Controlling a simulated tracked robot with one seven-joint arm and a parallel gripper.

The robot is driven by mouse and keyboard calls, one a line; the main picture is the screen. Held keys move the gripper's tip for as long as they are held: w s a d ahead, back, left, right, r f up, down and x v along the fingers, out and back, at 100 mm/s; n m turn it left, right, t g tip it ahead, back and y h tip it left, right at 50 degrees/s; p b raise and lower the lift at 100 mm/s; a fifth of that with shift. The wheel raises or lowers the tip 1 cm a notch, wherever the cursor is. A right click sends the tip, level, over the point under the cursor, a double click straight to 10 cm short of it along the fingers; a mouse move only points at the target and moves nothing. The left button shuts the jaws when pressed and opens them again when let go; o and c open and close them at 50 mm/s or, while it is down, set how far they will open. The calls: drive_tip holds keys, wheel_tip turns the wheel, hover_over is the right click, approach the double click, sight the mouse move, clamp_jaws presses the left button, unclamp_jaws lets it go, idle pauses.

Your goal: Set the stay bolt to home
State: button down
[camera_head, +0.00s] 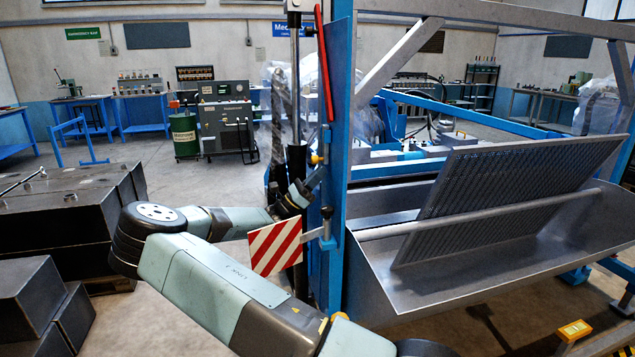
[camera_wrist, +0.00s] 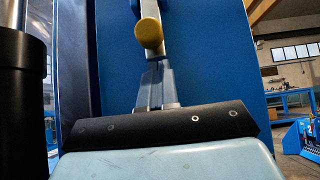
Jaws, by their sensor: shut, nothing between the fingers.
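A bolt with a yellow knob (camera_wrist: 149,34) shows in the wrist view against a blue plate; I take it for the stay bolt. In the head view a small yellow knob (camera_head: 316,160) shows on the near face of the blue upright post (camera_head: 338,120). My gripper (camera_wrist: 152,72) is shut and empty, its fingers pointing at the blue plate just below the knob. I cannot tell whether the fingertips touch the bolt. In the head view my gripper (camera_head: 318,176) is beside the post, just under the knob. The bolt's shaft is mostly hidden.
A red-and-white striped plate (camera_head: 275,245) on a bracket sticks out left of the post, close under my wrist. A tilted perforated sieve panel (camera_head: 510,195) rests over a grey trough (camera_head: 400,290) at right. Dark blocks (camera_head: 70,215) stand at left.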

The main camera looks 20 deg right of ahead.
sight(318, 160)
drive_tip(key=shift+r, duration=0.1)
wheel_tip(318, 160, up, 4)
drive_tip(key=shift+r, duration=0.25)
idle(0.4)
drive_tip(key=d+f+v, duration=0.2)
drive_tip(key=v, duration=1.1)
drive_tip(key=shift+f, duration=0.1)
